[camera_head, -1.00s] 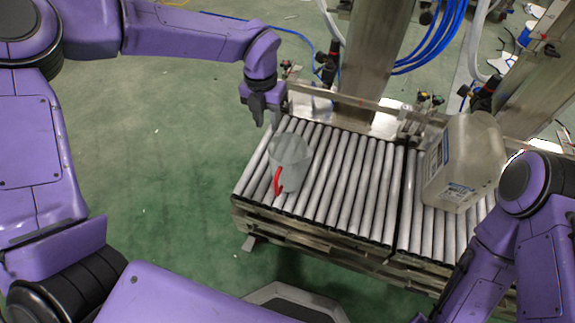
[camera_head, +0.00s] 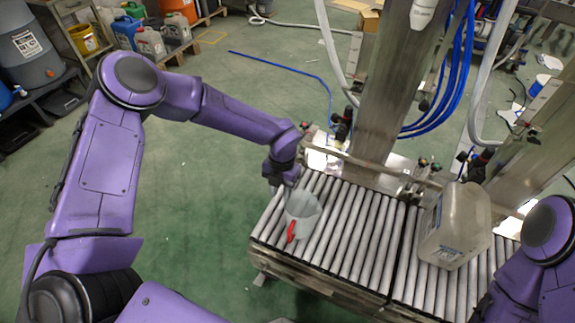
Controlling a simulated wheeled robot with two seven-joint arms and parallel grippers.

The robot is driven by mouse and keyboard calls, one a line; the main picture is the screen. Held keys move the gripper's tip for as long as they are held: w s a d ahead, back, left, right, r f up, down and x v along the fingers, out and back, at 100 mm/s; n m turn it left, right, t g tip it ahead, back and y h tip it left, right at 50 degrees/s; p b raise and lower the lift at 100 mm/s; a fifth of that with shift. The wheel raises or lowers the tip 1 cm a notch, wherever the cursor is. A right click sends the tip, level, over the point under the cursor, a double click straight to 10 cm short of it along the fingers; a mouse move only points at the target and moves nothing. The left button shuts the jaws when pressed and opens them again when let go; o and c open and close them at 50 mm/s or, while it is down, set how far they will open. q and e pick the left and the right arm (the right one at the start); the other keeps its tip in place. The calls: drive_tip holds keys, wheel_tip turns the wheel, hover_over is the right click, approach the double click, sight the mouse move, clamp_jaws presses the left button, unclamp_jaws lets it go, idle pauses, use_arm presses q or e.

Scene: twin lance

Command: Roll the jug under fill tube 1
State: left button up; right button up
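The jug (camera_head: 453,228) is a large, pale translucent container with a printed label. It stands upright on the right part of the roller conveyor (camera_head: 352,232). A grey pitcher (camera_head: 302,208) with a red handle stands on the left part of the rollers. My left gripper (camera_head: 277,186) points down just left of and behind the pitcher; no contact is clear, and its finger gap is too small to judge. My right arm is at the lower right, near the jug, with its gripper out of the picture. Fill tubes hang by the metal posts; which is tube 1 is not readable.
A metal post (camera_head: 385,90) rises behind the conveyor's middle, and a second post (camera_head: 530,135) stands behind the jug. Blue hoses (camera_head: 458,75) hang between them. A rail runs along the conveyor's back edge. Bare rollers lie between pitcher and jug. Canisters (camera_head: 150,42) stand far left.

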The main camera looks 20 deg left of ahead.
sight(287, 204)
use_arm(q)
drive_tip(key=shift+t, duration=0.8)
drive_tip(key=w+f, duration=0.1)
drive_tip(key=f, duration=0.2)
drive_tip(key=w+f+b, duration=0.1)
drive_tip(key=f, duration=0.3)
drive_tip(key=w+f, duration=0.1)
drive_tip(key=f, duration=0.3)
drive_tip(key=shift+d, duration=0.35)
use_arm(e)
drive_tip(key=shift+r, duration=0.35)
use_arm(q)
drive_tip(key=shift+b, duration=0.3)
clamp_jaws()
